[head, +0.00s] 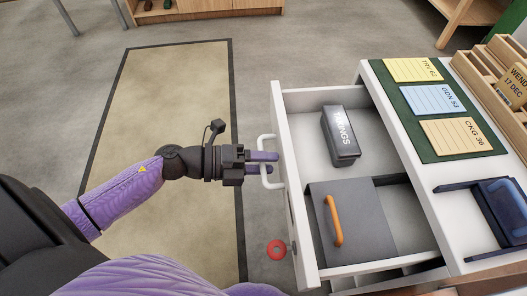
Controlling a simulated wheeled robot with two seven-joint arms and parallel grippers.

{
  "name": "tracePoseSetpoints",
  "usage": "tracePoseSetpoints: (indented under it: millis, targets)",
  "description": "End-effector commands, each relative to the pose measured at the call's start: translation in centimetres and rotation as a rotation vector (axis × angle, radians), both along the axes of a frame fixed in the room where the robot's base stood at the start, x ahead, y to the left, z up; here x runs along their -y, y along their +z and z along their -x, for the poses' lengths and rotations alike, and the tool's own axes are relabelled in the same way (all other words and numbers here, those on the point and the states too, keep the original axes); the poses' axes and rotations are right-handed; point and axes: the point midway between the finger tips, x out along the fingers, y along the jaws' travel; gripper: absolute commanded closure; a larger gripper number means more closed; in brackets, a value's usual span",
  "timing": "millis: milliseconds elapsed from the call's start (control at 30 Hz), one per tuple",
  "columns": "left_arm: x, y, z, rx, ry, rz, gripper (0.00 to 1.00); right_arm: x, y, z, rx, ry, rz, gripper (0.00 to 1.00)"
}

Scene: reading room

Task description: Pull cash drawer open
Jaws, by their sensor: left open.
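The white cash drawer (296,208) stands pulled out from the white counter (443,172), with its inside in plain view. Its white handle (262,160) is on the front panel, facing left. My left gripper (263,162) is at the handle, its purple fingers open and reaching to the handle bar. Whether the fingers touch the bar is hard to tell. Inside the drawer lie a dark box marked "TAKINGS" (341,136) and a grey box or lid with an orange handle (335,220). My right gripper does not show.
On the counter lie a green mat (396,82) with yellow, blue and orange cards, a dark blue stand (504,205) and a wooden rack (492,64). A red round tag (276,249) shows below the drawer front. A beige rug (165,110) leaves clear floor at left.

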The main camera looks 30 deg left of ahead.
Motion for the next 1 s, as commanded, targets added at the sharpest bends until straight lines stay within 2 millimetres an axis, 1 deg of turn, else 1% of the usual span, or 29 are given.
tracePoseSetpoints:
  millis: [67, 167, 400, 500, 633, 1000]
  targets:
    - [-0.1, 0.1, 0.1, -0.001, 0.000, 0.001, 0.49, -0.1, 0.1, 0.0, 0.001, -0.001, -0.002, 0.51]
    - [-1.2, 0.5, 0.9, -0.003, 0.001, -0.001, 0.49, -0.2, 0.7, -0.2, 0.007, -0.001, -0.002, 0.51]
    - [-6.0, 2.0, 4.4, -0.002, 0.002, -0.001, 0.49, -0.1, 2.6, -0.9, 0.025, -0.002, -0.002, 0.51]
    - [-7.3, 2.1, 5.3, -0.001, 0.001, 0.000, 0.49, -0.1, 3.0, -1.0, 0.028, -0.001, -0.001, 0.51]
    - [-7.9, 2.1, 5.7, -0.001, 0.000, 0.001, 0.49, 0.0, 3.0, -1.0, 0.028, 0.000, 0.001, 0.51]
    - [-7.9, 2.0, 5.7, -0.001, 0.002, 0.001, 0.49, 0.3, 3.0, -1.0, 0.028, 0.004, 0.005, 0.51]
